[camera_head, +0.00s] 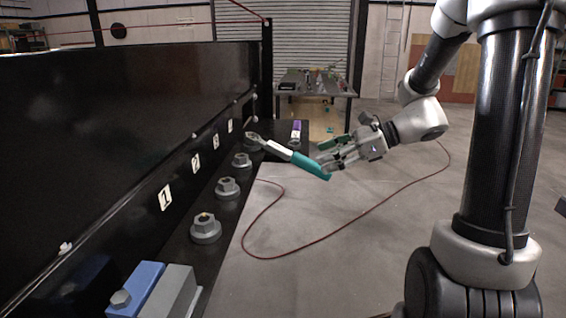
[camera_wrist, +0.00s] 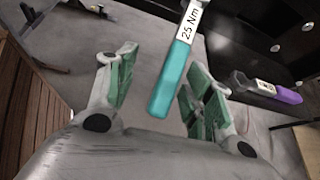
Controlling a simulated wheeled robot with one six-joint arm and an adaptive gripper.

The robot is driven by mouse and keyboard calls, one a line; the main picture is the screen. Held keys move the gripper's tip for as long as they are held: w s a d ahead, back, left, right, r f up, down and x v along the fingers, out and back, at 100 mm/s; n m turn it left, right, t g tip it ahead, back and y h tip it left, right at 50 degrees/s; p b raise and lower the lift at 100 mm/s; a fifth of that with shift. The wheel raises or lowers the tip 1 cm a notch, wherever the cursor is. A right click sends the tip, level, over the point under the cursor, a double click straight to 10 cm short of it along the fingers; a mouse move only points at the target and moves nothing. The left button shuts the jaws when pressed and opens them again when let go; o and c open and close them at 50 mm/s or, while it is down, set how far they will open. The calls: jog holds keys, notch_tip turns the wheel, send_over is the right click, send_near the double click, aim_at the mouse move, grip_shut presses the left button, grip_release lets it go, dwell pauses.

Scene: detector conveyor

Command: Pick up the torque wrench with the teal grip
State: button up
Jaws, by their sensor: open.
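The torque wrench has a teal grip (camera_head: 312,166), a pale shaft and a metal head close to the farthest bolt in the row in the head view. Its grip end extends past the dark ledge over the open floor side. In the wrist view, the teal grip (camera_wrist: 170,82) runs between my fingers, and the shaft label reads 25 Nm. My gripper (camera_head: 326,154) is open at the grip's end. The wrist view shows its fingers (camera_wrist: 160,78) apart, one on each side of the grip. I cannot tell whether either finger touches it.
A purple-gripped tool (camera_head: 296,128) lies on the ledge nearby, also in the wrist view (camera_wrist: 287,95). Several large bolts (camera_head: 205,229) line the ledge beside numbered plates. A blue and grey block (camera_head: 140,285) is in front. A red cable (camera_head: 330,232) crosses the floor. A table (camera_head: 315,92) stands behind.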

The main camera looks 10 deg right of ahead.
aim_at(307, 159)
jog(key=shift+w+f+m+t, duration=0.15)
jog(key=shift+w+m+t, duration=0.25)
jog(key=shift+w+m, duration=0.65)
jog(key=x, duration=0.7)
jog(key=shift+w+a, duration=0.25)
jog(key=shift+c, duration=0.2)
grip_shut()
